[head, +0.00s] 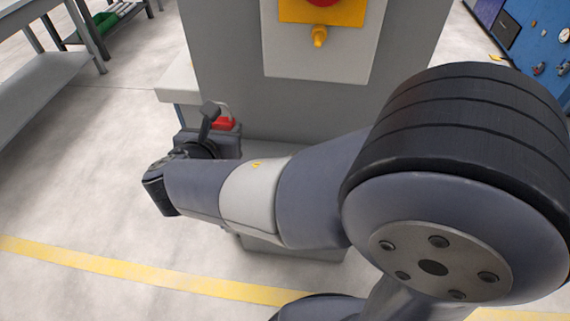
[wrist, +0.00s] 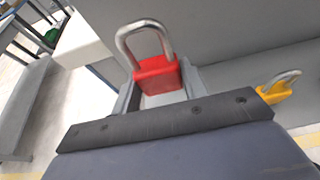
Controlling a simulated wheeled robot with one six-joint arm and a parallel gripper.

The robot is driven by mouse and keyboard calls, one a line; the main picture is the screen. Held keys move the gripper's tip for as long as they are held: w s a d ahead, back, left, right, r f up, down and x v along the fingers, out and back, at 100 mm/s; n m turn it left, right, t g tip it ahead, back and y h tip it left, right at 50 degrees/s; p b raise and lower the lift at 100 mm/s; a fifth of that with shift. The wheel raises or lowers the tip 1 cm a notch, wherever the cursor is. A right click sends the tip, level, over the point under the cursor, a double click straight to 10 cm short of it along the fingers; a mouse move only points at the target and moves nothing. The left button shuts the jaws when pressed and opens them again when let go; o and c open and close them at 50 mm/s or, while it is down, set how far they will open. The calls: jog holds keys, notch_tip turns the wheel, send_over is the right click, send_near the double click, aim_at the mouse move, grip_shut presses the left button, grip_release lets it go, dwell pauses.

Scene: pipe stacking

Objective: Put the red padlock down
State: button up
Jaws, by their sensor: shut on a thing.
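The red padlock (wrist: 157,75) has a steel shackle that points up and away in the wrist view. My gripper (wrist: 160,98) is shut on its red body, with a grey finger on each side. My arm hides much of the area below. I cannot tell whether the padlock touches any surface.
A yellow padlock (wrist: 277,90) is to the right in the wrist view. The grey cabinet (head: 230,60) carries a yellow plate (head: 345,12) with a red knob. A pale ledge (head: 178,82) juts out at its left. A grey bench (head: 45,75) stands far left, with open floor between.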

jog(key=shift+w+f, duration=0.45)
notch_tip(320, 180, down, 10)
jog(key=b, duration=0.3)
jog(key=shift+w+r, duration=0.1)
jog(key=shift+r, duration=0.05)
jog(key=shift+b, duration=0.3)
jog(key=o, duration=1)
jog(key=shift+r, duration=0.15)
jog(key=d+p+v, duration=0.1)
jog(key=p+v, duration=0.1)
jog(key=v, duration=1)
jog(key=shift+a, duration=0.45)
